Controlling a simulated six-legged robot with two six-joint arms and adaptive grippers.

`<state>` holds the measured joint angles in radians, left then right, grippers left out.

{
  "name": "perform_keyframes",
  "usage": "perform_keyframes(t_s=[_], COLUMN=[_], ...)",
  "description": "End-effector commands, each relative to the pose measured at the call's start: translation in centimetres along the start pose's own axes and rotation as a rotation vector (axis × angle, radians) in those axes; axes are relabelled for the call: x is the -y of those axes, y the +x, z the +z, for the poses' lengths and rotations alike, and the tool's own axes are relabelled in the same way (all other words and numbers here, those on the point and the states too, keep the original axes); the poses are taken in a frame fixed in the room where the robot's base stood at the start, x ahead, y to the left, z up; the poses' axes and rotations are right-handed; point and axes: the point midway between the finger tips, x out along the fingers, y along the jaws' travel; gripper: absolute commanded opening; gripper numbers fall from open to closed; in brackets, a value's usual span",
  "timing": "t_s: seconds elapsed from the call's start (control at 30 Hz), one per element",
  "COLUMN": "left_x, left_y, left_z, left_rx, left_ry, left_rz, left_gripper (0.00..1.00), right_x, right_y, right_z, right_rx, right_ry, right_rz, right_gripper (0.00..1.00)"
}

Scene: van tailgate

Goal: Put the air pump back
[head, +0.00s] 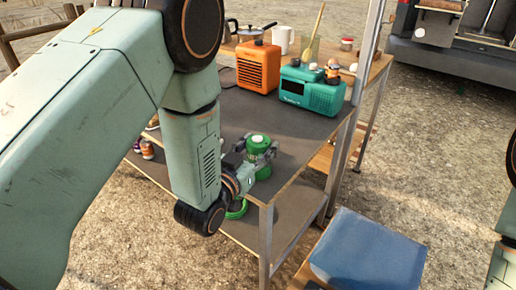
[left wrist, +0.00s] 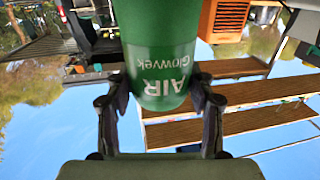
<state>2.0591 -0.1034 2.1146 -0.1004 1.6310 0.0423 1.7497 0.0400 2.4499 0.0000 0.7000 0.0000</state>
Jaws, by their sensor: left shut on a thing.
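The air pump (head: 260,144) is a green cylinder with a pale band near its top. It stands about upright at the front right corner of the dark table top (head: 310,128). My left gripper (head: 250,158) is shut around its body. In the left wrist view the pump (left wrist: 160,45) shows upside-down "AIR Glowvek" lettering between the two fingers of my left gripper (left wrist: 163,100). I cannot tell whether its base touches the table. My right gripper is out of view; only part of my right arm shows at the right edge.
An orange heater (head: 258,67) and a teal radio (head: 308,90) stand behind the pump. A green ring-shaped thing (head: 236,210) shows below the table top, partly hidden by my arm. A blue-topped box (head: 368,252) stands front right. A metal post (head: 367,60) rises at the table's right.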

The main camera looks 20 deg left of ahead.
Motion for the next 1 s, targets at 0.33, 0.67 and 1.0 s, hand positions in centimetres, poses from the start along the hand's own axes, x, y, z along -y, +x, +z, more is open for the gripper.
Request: perform_keyframes(t_s=[0.33,0.67,1.0], left_x=[0.06,0.04,0.05], left_y=[-0.01,-0.01,-0.38], left_z=[0.29,0.25,-0.20], left_rx=[0.000,0.000,0.003], left_ry=[0.000,0.000,-0.001], left_rz=[-0.001,-0.001,-0.001], left_gripper=[0.57,0.77,0.77], right_x=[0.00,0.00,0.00], right_y=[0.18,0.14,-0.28], right_z=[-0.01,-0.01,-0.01], right_rx=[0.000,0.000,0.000], right_ry=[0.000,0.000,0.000], right_rz=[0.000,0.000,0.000], right_gripper=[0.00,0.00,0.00])
